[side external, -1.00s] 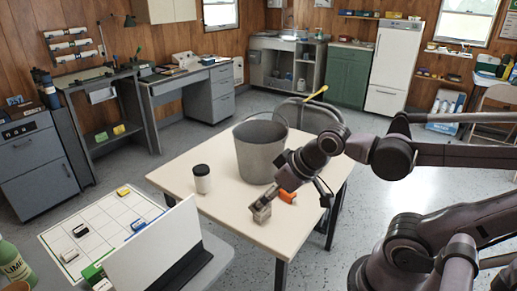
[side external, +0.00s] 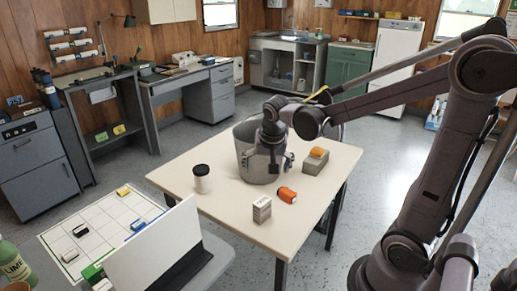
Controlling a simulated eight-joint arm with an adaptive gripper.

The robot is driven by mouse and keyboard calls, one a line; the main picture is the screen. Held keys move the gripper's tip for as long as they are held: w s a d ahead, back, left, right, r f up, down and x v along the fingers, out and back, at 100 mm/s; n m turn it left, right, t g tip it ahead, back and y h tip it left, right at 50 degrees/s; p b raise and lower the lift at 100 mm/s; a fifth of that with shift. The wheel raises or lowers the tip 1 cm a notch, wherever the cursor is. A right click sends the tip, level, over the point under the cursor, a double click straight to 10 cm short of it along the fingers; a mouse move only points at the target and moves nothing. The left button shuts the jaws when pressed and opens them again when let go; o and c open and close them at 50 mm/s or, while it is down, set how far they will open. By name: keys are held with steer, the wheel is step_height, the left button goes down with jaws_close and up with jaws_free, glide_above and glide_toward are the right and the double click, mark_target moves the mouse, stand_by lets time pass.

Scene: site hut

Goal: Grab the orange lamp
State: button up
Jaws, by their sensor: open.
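A small orange object (side external: 287,195) with a dark end lies on the table, right of the table's middle. A second orange object (side external: 318,152) sits on top of a grey block (side external: 314,164) farther back to the right. I cannot tell which of the two is the lamp. My gripper (side external: 266,170) is open and points down in front of the grey bucket, to the left of and behind the nearer orange object. It holds nothing that I can see.
The grey bucket (side external: 243,138) is partly hidden by my gripper. A small grey box (side external: 262,209) stands near the table's front edge. A white jar with a black lid (side external: 202,179) stands at left. The table (side external: 225,208) is clear between jar and box.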

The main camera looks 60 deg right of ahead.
steer(key=w+d+f+m+g, duration=0.2)
steer(key=d+f+m, duration=0.2)
steer(key=d+m, duration=0.15)
steer(key=m+g+h, duration=0.1)
steer(key=m+g, duration=0.1)
steer(key=m, duration=0.2)
glide_toward(287, 191)
steer(key=x, duration=0.4)
steer(key=shift+w+d, duration=0.15)
steer(key=shift+w, duration=0.2)
steer(key=shift+s+x, duration=0.15)
steer(key=shift+x, duration=1.4)
steer(key=shift+s+x, duration=0.2)
steer(key=shift+x, duration=1.3)
steer(key=shift+c, duration=0.3)
steer(key=c, duration=0.6)
